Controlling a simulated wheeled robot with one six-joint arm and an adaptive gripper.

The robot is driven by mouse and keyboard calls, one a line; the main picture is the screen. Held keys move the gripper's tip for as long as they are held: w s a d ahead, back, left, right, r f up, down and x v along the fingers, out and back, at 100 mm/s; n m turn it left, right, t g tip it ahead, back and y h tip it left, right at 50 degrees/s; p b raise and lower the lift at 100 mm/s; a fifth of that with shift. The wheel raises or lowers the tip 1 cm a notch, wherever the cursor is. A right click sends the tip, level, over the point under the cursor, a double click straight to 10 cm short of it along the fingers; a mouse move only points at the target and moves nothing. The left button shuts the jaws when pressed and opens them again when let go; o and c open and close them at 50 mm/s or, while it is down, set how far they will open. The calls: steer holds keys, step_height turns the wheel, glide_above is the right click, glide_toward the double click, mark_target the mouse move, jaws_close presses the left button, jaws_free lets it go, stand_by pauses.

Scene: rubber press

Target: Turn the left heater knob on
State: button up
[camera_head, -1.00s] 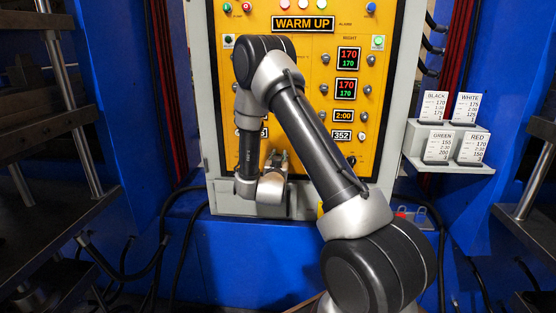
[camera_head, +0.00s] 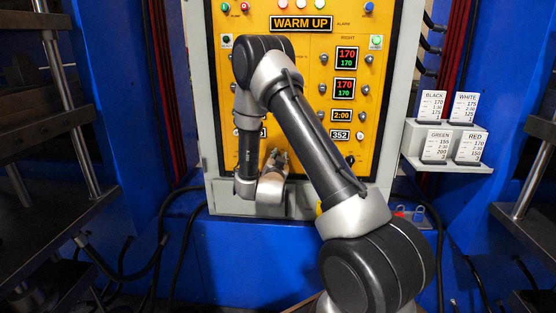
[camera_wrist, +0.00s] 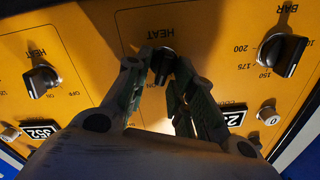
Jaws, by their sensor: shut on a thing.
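The left heater knob (camera_wrist: 163,65) is a small black knob below an upside-down HEAT label in the wrist view. My gripper (camera_wrist: 163,72) has its fingers on both sides of this knob and is shut on it. The fingers and their shadow cover part of the knob and its surroundings, so I cannot tell its setting. In the head view my gripper (camera_head: 277,158) is at the lower left of the yellow panel (camera_head: 298,75); the left knob is hidden there.
A second HEAT knob (camera_wrist: 43,80) with ON and OFF marks is at left in the wrist view. A BAR dial (camera_wrist: 282,55) is at right. Label cards (camera_head: 468,148) stand on a shelf right of the panel.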

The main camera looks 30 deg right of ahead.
steer(key=o, duration=0.7)
steer(key=v, duration=1.2)
